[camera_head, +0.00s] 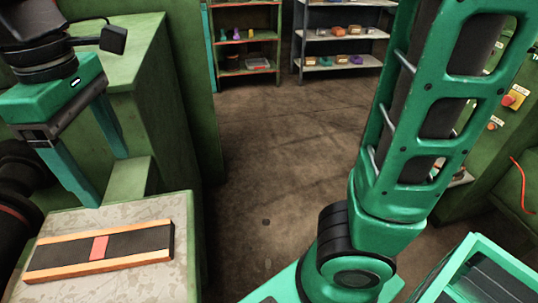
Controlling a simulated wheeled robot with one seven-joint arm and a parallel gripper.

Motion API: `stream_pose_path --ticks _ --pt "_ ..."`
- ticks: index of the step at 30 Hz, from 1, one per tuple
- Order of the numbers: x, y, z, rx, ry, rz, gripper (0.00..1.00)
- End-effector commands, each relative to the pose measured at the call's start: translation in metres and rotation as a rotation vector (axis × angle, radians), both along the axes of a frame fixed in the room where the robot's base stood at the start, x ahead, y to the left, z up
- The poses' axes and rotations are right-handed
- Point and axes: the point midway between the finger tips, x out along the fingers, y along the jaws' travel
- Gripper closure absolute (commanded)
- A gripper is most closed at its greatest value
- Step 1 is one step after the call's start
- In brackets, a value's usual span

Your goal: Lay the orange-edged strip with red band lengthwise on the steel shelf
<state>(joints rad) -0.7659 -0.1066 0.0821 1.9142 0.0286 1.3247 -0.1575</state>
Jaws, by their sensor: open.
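The orange-edged strip (135,243) has a black middle and a red band across it. It lies flat on a scuffed pale grey surface (130,212) at the lower left, with its long side running across that surface. This surface looks like the steel shelf, though I cannot be sure of that. My gripper (104,179) is open, its two teal fingers pointing down above and behind the strip. Nothing is between the fingers, and they look apart from the strip.
A green machine body (175,110) stands behind and right of the surface. Two racks with small items, a green one (247,50) and a grey one (335,40), stand at the back. A teal-framed bin (480,270) is at the lower right. The brown floor (275,150) between is clear.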

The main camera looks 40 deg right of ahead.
Motion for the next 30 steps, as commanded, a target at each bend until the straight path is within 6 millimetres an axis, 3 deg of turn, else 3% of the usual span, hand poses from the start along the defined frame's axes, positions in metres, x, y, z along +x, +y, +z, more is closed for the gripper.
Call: stream_pose_path --ticks 1,3,8,14,18,24,30 --pt "0.014 -0.031 -0.006 -0.001 -0.002 -0.092 0.27" --pt "0.027 -0.073 -0.015 -0.003 -0.004 -0.220 0.27" --pt "0.038 -0.168 -0.037 -0.004 -0.008 -0.505 0.27" --pt "0.016 -0.276 -0.068 -0.005 -0.006 -0.859 0.27" --pt "-0.019 -0.337 -0.092 -0.002 -0.001 -1.102 0.27" --pt "-0.075 -0.391 -0.124 0.005 0.007 -1.389 0.27" --pt "-0.105 -0.408 -0.139 0.010 0.012 -1.521 0.27"
